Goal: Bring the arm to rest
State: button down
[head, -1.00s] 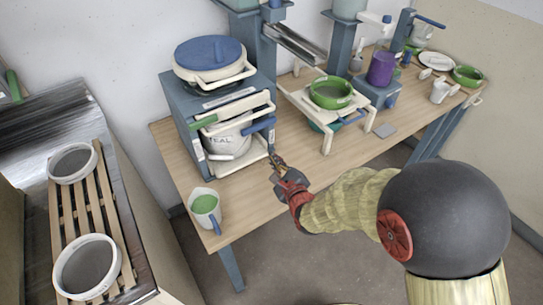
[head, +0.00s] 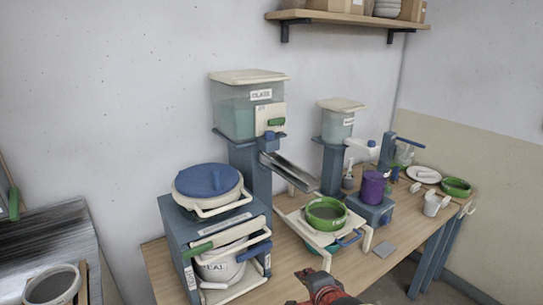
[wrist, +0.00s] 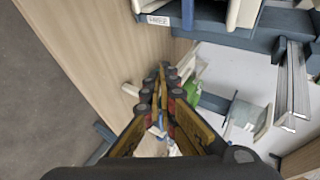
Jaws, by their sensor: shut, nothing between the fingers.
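My gripper shows in the wrist view (wrist: 164,78) with its two fingers together and nothing held between them. In the head view only its red and dark part (head: 322,289) shows at the bottom edge, in front of the wooden table (head: 168,271). The rest of my arm is out of the head view.
A blue-grey rack with a blue-lidded pot (head: 207,180) stands at the left of the table. A green bowl (head: 326,213) sits on a cream stand right of it. A glaze dispenser (head: 247,105) rises behind. A purple cup (head: 373,187) stands farther right.

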jog(key=s+d+r+n+g, duration=0.2)
jog(key=s+d+r+n, duration=0.1)
jog(key=s, duration=0.5)
jog(key=s+d+r+n+g+h, duration=0.1)
jog(key=s+d+r+n, duration=0.1)
jog(key=s+n, duration=0.4)
jog(key=s+d+r+n+g+h, duration=0.1)
jog(key=s+d+n, duration=0.4)
jog(key=s, duration=0.6)
notch_tip(320, 180, up, 3)
jog(key=shift+f+g+p, duration=0.15)
jog(key=shift+g+p, duration=0.25)
jog(key=shift+g, duration=0.4)
